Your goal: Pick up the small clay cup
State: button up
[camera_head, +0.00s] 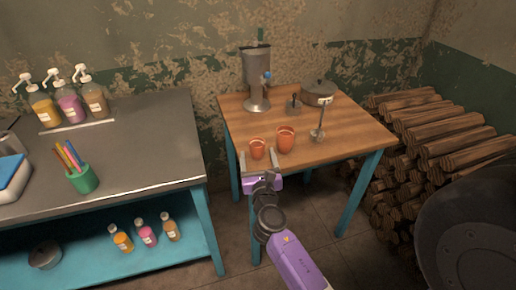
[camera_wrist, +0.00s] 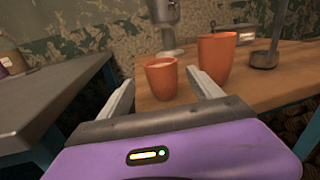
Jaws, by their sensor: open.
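The small clay cup (camera_head: 257,149) is orange-brown and stands upright near the front left edge of the wooden table (camera_head: 335,148). In the wrist view the small cup (camera_wrist: 161,80) is ahead of my gripper, roughly in line with the gap between the fingers, and something pale shows inside it. A taller clay cup (camera_head: 286,139) stands just to its right, also seen in the wrist view (camera_wrist: 215,58). My gripper (camera_head: 260,162) is open and empty at the table's front edge, its fingers pointing toward the small cup. I cannot tell whether they reach beside it.
A metal dispenser (camera_head: 257,77), a lidded pot (camera_head: 318,92) and a ladle (camera_head: 320,122) stand behind and right of the cups. A metal counter (camera_head: 130,145) with bottles is at the left. Stacked logs (camera_head: 440,140) are at the right.

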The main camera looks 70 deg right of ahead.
aim_at(257, 142)
jog(key=x, duration=0.6)
jog(key=shift+s+d+r, duration=0.1)
jog(key=shift+s+d, duration=0.05)
jog(key=shift+d, duration=0.1)
jog(key=shift+w+d, duration=0.4)
jog(key=shift+d, duration=0.15)
jog(key=c, duration=1.5)
